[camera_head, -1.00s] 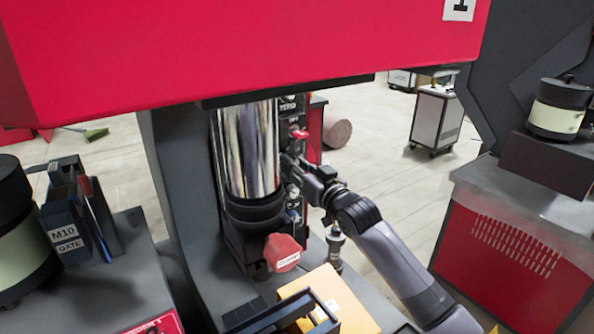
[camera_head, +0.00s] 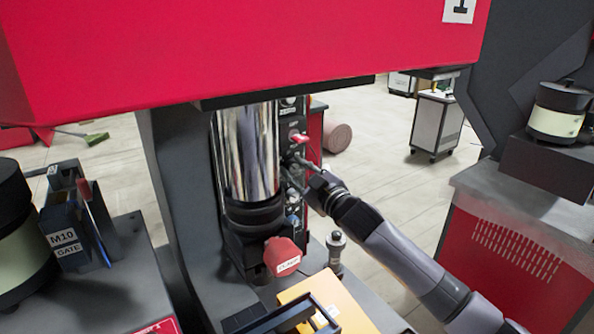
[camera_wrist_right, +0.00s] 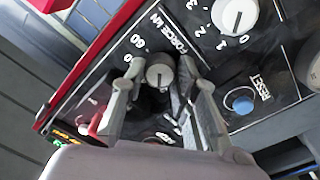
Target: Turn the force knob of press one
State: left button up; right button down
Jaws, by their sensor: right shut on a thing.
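Press one (camera_head: 240,45) has a red upper housing with a "1" label and a shiny metal cylinder (camera_head: 247,150) below. Its dark control panel (camera_head: 292,115) stands right of the cylinder. In the right wrist view, the grey force knob (camera_wrist_right: 158,72) sits beside the "FORCE kN" lettering, with "60" and "0" marks around it. My right gripper (camera_wrist_right: 160,76) has one finger on each side of the knob and is shut on it. In the head view, my right gripper (camera_head: 290,168) reaches the panel from the right and hides the knob. My left gripper is not in view.
Close to the gripper are a white numbered dial (camera_wrist_right: 236,14), a blue RESET button (camera_wrist_right: 240,102) and a red lever (camera_head: 299,138).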

dwell(0.4)
jog(key=c, duration=1.2)
grip_release()
jog(key=shift+c, duration=0.2)
jog(key=v, duration=1.2)
jog(key=shift+f, duration=0.15)
